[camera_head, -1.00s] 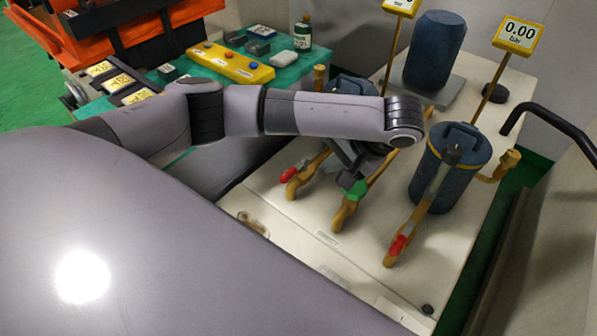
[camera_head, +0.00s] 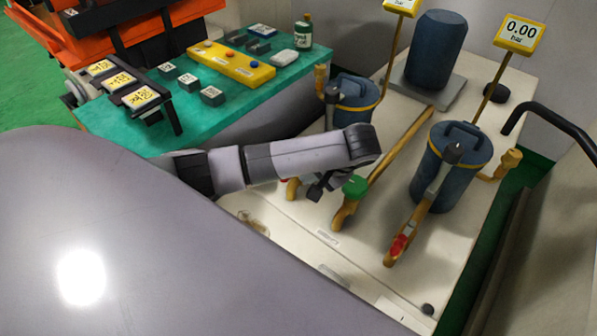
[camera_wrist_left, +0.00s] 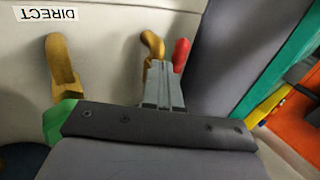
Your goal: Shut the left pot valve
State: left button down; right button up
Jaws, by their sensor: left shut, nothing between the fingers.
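The left pot (camera_head: 352,92) is blue with a brass band and stands behind my left forearm in the head view. Its brass outlet pipe (camera_head: 292,190) shows just below the arm; the red valve handle is hidden there. My left gripper (camera_head: 316,190) is shut and empty, low beside that outlet. In the left wrist view the shut fingers (camera_wrist_left: 162,72) point at the brass outlet (camera_wrist_left: 152,44), with the red handle (camera_wrist_left: 181,55) close to their right. Whether they touch the handle I cannot tell. My right gripper is out of view.
A green handwheel (camera_head: 355,186) on the middle brass pipe stands close to my left gripper. The right pot (camera_head: 450,170) has a red handle (camera_head: 399,244) on its outlet. A green table (camera_head: 215,120) with blocks is at left.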

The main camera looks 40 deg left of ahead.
pick_arm(q)
jog(key=shift+w+a+f, duration=0.1)
jog(key=shift+a+f, duration=0.3)
jog(key=shift+a, duration=0.45)
jog(key=shift+w+a+f, duration=0.1)
jog(key=shift+a+f, duration=0.3)
jog(key=shift+a, duration=0.4)
